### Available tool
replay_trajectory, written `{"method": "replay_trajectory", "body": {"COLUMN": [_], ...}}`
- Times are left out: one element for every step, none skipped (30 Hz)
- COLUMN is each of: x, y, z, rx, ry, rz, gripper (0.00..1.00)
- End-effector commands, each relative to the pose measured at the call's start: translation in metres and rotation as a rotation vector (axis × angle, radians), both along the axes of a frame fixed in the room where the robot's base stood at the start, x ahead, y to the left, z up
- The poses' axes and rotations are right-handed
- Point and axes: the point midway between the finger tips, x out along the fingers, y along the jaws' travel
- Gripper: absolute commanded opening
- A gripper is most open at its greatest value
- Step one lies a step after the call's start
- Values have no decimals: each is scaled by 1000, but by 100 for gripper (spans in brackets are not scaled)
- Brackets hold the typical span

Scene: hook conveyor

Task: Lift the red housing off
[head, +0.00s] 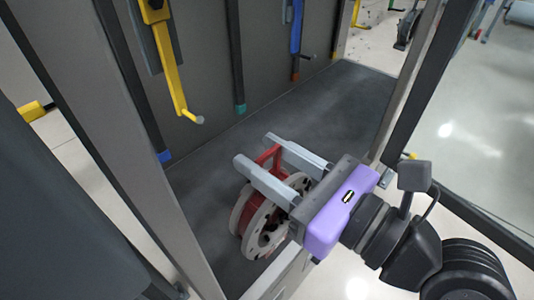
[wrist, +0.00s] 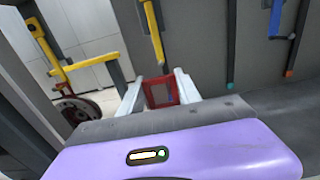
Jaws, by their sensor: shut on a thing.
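The red housing (head: 252,212) is a reel-like body with pale round flanges and a red handle frame on top. My gripper (head: 253,148) has its two pale fingers on either side of that red frame and is shut on it. In the wrist view the red frame (wrist: 161,93) sits between the fingers of my gripper (wrist: 160,76). The reel hangs below the fingers, over the dark floor panel. No hook is seen passing through the frame. Whether its underside touches the panel cannot be told. My purple gripper body hides part of it.
A yellow hook (head: 173,70) hangs at the back wall, its tip apart from the housing. A blue hook (head: 297,28) hangs further right. A pale post (head: 105,110) stands close on the left. The dark panel (head: 325,100) is clear behind. A dark wheel-like thing (wrist: 75,110) shows left.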

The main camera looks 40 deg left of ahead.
Motion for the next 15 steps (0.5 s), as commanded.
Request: {"method": "replay_trajectory", "body": {"x": [0,0,0,0,0,0,0,0,0,-1,-1,-1,-1,-1,-1], "y": [-1,-1,-2,-2,-3,-5,-6,-7,-9,-10,-11,-12,-13,-14,-16], "z": [3,3,3,3,3,3,3,3,3,3,3,3,3,3,3], "rx": [7,7,7,7,7,7,7,7,7,7,7,7,7,7,7], "ry": [-5,-5,-5,-5,-4,-4,-4,-4,-5,-5,-5,-5,-5,-5,-5], "rz": [-1,-1,-1,-1,-2,-2,-2,-2,-2,-2,-2,-2,-2,-2,-2], "gripper": [0,0,0,0,0,0,0,0,0,0,0,0,0,0,0]}}
